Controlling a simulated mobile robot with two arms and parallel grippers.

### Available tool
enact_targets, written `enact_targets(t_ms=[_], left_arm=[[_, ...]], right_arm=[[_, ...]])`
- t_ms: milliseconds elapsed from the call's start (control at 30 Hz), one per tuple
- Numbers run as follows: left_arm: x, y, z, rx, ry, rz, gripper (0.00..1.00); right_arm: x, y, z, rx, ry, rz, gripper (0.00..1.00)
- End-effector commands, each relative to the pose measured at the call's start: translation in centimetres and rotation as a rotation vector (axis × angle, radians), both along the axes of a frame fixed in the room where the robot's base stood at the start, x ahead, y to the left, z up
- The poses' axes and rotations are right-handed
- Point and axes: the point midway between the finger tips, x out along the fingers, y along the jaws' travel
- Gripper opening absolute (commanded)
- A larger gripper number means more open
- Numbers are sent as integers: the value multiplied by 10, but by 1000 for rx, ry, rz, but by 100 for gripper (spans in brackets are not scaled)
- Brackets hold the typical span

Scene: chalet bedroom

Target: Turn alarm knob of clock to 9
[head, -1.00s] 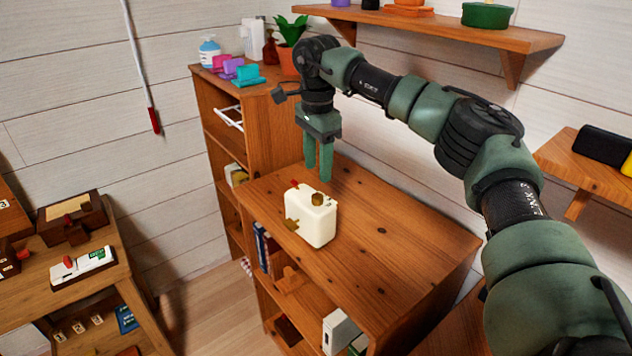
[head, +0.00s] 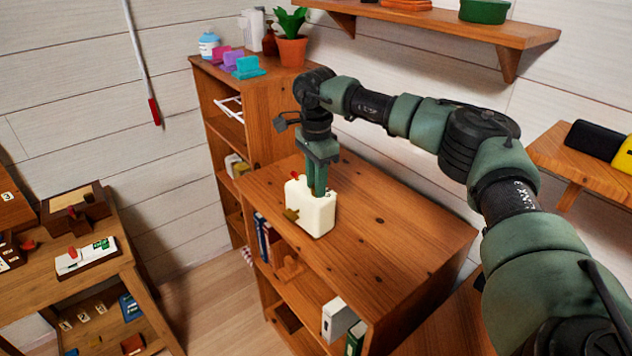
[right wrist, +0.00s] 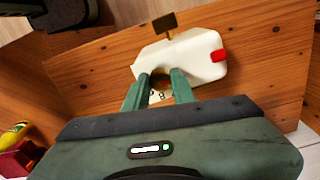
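The clock (head: 312,212) is a cream-white box standing upright on the wooden cabinet top. It has a red part (head: 296,175) on top and a brass piece (head: 291,214) on its side. My right gripper (head: 317,190) points straight down at the clock's top. In the right wrist view its fingers (right wrist: 159,84) stand on both sides of a round brass knob (right wrist: 160,80) and look closed on it. Small dark marks, one like an 8, show beside the knob; its pointer setting cannot be read. The red part (right wrist: 218,56) also shows there. My left gripper is not in view.
The cabinet top (head: 400,225) is clear right of the clock. A taller shelf (head: 262,110) with a potted plant (head: 291,40) stands behind. A wall shelf (head: 440,25) hangs above my right arm. Another table (head: 125,262) stands at the left.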

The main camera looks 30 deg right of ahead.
Motion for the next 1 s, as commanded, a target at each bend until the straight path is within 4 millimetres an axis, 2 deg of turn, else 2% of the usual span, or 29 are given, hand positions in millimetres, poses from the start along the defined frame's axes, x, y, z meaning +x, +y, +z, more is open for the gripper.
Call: enact_targets(t_ms=[167, 467, 1000], left_arm=[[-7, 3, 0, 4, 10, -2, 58], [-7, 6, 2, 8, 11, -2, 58], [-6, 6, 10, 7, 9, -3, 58]], right_arm=[[0, 0, 0, 0, -1, -3, 0], [0, 0, 0, -1, 0, -94, 0], [2, 0, 1, 1, -1, -565, 0]])
